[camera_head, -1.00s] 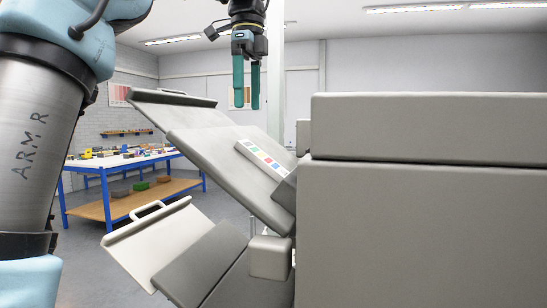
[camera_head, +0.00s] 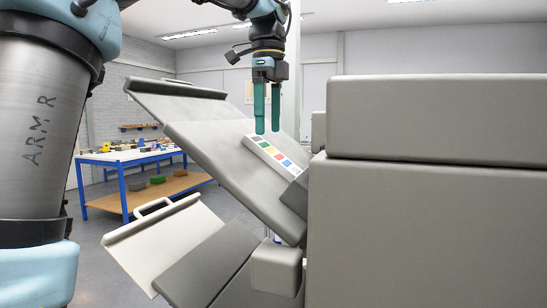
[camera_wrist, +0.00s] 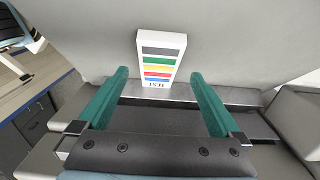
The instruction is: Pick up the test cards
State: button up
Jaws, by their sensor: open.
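The test cards (camera_head: 275,155) are a white block with a row of coloured patches. They lie on a tilted grey panel (camera_head: 215,150) of the grey machine, near its lower end. In the wrist view the test cards (camera_wrist: 160,58) stand ahead of the fingertips, roughly between them, with dark, green, yellow, red and blue bars. My gripper (camera_head: 267,130) has two green fingers pointing down, above the upper end of the cards. In the wrist view my gripper (camera_wrist: 158,75) is open, with nothing between the fingers. A small gap or touch to the cards cannot be judged.
A large grey housing (camera_head: 430,210) fills the right side, close to the panel. A lower tilted tray (camera_head: 165,240) with a handle is below left.

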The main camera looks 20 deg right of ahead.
aim_at(268, 148)
jog(key=shift+s+f+p, duration=0.1)
jog(key=shift+f+p, duration=0.25)
jog(key=shift+f, duration=1.65)
jog(key=c, duration=1.4)
jog(key=shift+r, duration=0.2)
